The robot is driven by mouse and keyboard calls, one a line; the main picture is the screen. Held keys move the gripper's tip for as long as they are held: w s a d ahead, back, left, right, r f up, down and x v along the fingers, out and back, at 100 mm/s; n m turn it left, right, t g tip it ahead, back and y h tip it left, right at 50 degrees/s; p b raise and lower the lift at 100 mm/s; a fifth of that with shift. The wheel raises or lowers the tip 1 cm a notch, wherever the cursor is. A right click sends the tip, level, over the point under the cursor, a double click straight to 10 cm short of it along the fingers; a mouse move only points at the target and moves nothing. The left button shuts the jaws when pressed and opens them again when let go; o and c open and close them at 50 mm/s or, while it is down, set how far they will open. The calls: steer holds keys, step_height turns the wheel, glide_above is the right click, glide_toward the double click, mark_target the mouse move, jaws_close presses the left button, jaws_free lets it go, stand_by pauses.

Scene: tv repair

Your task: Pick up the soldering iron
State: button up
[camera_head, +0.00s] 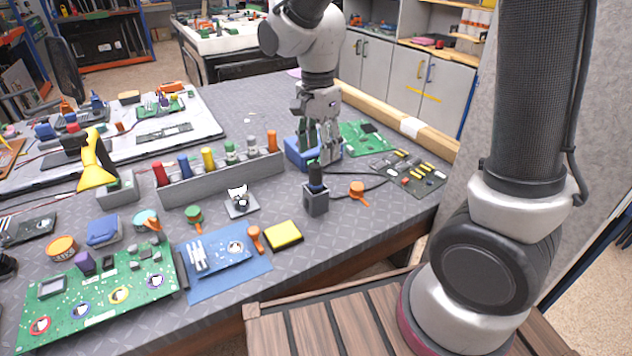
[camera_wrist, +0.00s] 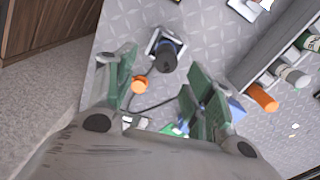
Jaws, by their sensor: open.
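The soldering iron appears to be the dark-handled tool (camera_head: 316,178) standing upright in a small grey square holder (camera_head: 316,203) near the table's front edge. In the wrist view its dark top (camera_wrist: 166,58) shows in the holder (camera_wrist: 154,37), beyond and between my fingertips. My gripper (camera_head: 321,150) is open and empty, pointing down, above and behind the holder in the head view. It also shows in the wrist view (camera_wrist: 164,72), with its fingers spread and apart from the tool. The tip is hidden in the holder.
An orange-topped object (camera_head: 357,188) stands close right of the holder, with a black cable behind. A grey rack (camera_head: 222,179) of coloured-capped bottles is to the left. A blue box (camera_head: 298,152) sits behind my fingers. A yellow pad (camera_head: 283,235) lies in front left.

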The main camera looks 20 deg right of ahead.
mark_target(316, 163)
steer(key=m, duration=0.3)
steer(key=shift+w+a, duration=0.2)
steer(key=shift+w, duration=0.05)
steer(key=shift+m, duration=0.5)
step_height(316, 163, down, 8)
steer(key=shift+a+r, duration=0.1)
steer(key=shift+r, duration=0.05)
steer(key=c, duration=1.1)
